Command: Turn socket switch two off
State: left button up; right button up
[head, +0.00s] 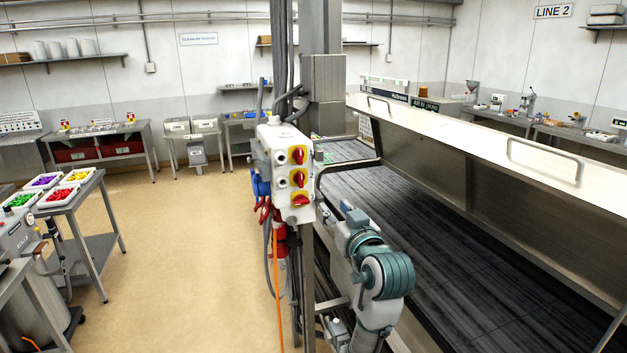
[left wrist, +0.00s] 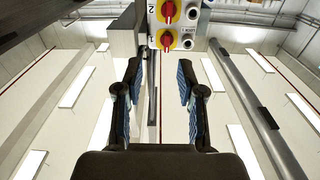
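A pale grey socket box (head: 270,150) is mounted on a post in the head view. Its right face has three red rotary switches on yellow plates, in a column: top (head: 298,155), middle (head: 299,178) and bottom (head: 301,200). I cannot read their numbers there. In the left wrist view, the switch beside the "2" (left wrist: 168,12) is at the top edge, and the switch beside the "1" (left wrist: 166,40) is below it. My left gripper (left wrist: 158,78) is open and empty, its fingers pointing towards the box, apart from the switches. My right gripper is not in view.
Blue and red plugs (head: 262,190) and cables hang below the box. A conveyor (head: 430,240) with a steel hood (head: 500,150) fills the right side. A table with trays of coloured pieces (head: 70,195) stands left. The floor (head: 180,240) between is clear.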

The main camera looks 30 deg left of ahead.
pick_arm(q)
jog(key=p, duration=0.2)
send_near(302, 179)
jog(key=a, duration=0.4)
jog(key=x, duration=0.2)
jog(key=p+x, duration=0.1)
jog(key=x, duration=0.1)
jog(key=w+d+p+x, duration=0.1)
jog(key=x, duration=0.2)
jog(key=shift+w+f, duration=0.1)
jog(key=shift+w+a+f+g, duration=0.15)
jog(key=shift+w+a+g, duration=0.05)
jog(key=shift+a+g, duration=0.1)
jog(key=c, duration=0.4)
jog(key=shift+d, duration=0.2)
grip_shut()
jog(key=shift+d, duration=0.75)
jog(key=shift+w, duration=0.1)
jog(key=shift+a+r, duration=0.1)
jog(key=shift+r, duration=0.15)
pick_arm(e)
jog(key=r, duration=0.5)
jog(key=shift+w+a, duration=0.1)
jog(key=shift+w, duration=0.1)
